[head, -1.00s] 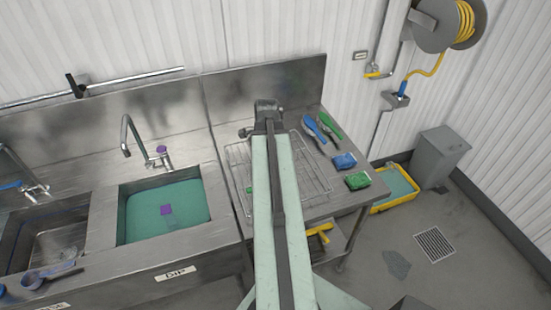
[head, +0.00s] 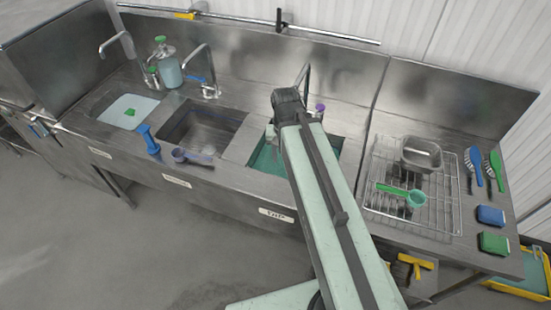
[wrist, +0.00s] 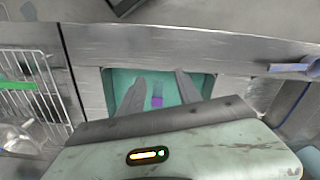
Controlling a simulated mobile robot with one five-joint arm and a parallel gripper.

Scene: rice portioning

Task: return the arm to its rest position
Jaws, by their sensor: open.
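My gripper (wrist: 159,77) shows in the wrist view with its two fingers apart and nothing between them. It points down over the sink with green liquid (wrist: 205,84). The fingers are hidden there behind the end of the arm.
A wire rack (head: 440,220) right of my arm holds a metal pan (head: 421,154) and a green scoop (head: 414,198). Brushes (head: 473,168) lie farther right. A faucet (head: 305,76) rises behind the sink. A blue scoop (head: 190,156) lies on the left front edge.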

